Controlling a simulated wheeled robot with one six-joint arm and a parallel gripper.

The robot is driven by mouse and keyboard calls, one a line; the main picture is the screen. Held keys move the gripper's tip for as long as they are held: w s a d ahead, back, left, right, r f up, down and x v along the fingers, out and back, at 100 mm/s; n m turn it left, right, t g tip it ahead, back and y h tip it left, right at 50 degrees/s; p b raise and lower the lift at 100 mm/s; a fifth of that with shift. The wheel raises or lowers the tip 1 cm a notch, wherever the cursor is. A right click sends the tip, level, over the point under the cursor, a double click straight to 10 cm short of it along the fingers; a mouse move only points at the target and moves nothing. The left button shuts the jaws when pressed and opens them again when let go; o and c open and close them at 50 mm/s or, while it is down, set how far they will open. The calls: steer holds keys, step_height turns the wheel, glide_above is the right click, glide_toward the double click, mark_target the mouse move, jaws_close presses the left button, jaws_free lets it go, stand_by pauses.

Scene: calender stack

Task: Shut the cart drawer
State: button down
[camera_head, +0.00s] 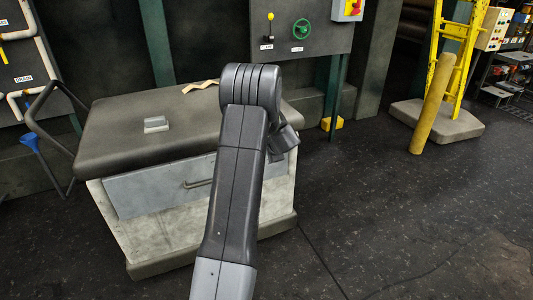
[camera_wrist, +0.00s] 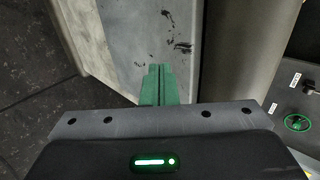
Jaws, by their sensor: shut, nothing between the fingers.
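The cart (camera_head: 165,235) has a pale, stained body and a dark padded top. Its drawer (camera_head: 150,192) has a blue-grey front with a bar handle (camera_head: 198,183), just under the top. The front looks near flush with the body; I cannot tell whether a small gap remains. My arm hides part of the drawer's right side. My gripper (camera_head: 286,140) is mostly hidden behind the arm, near the cart's right end. In the wrist view its green fingers (camera_wrist: 159,84) are shut and empty, pointing at the scuffed grey drawer front (camera_wrist: 150,35). I cannot tell whether they touch it.
A small grey block (camera_head: 156,124) and a tan bracket-like piece (camera_head: 201,86) lie on the cart top. A dark push handle (camera_head: 35,110) sticks out at the cart's left. A control panel (camera_head: 300,25) stands behind. The dark floor at right is clear up to a yellow post (camera_head: 432,105).

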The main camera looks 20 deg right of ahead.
steer(key=v, duration=1)
steer(key=shift+s+p, duration=0.35)
steer(key=shift+s, duration=0.1)
steer(key=shift+f, duration=0.15)
